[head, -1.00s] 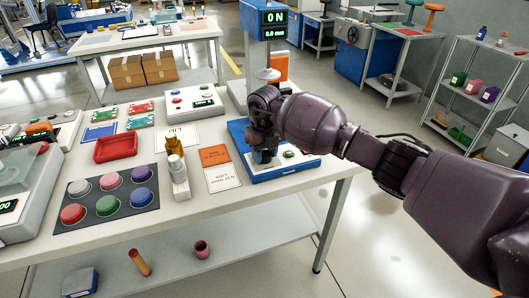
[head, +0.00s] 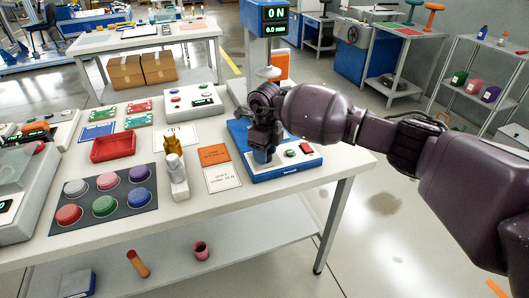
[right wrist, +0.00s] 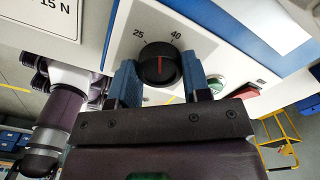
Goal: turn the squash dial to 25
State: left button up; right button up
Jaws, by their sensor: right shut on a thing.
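The squash dial (right wrist: 160,63) is a round black knob with a red pointer line, on the pale front panel of a blue-edged machine. In the right wrist view, its pointer stands nearly straight up, between the printed marks 25 and 40. My right gripper (right wrist: 162,80) has one blue finger on each side of the dial and is shut on it. In the head view, my right gripper (head: 262,153) is at the machine's blue base (head: 290,172) and hides the dial. The machine's screen (head: 274,20) reads 0 N and 0.0 mm. My left gripper is out of view.
A green button (head: 291,153) and a red button (head: 307,148) sit right of the gripper on the same panel.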

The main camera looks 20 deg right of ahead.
jog(key=n+b, duration=0.1)
jog(key=n, duration=0.3)
jog(key=shift+f, duration=0.1)
jog(key=shift+n+b, duration=0.3)
jog(key=shift+n, duration=1)
jog(key=o, duration=0.9)
jog(key=shift+r+p, duration=0.45)
jog(key=shift+r, duration=5.1)
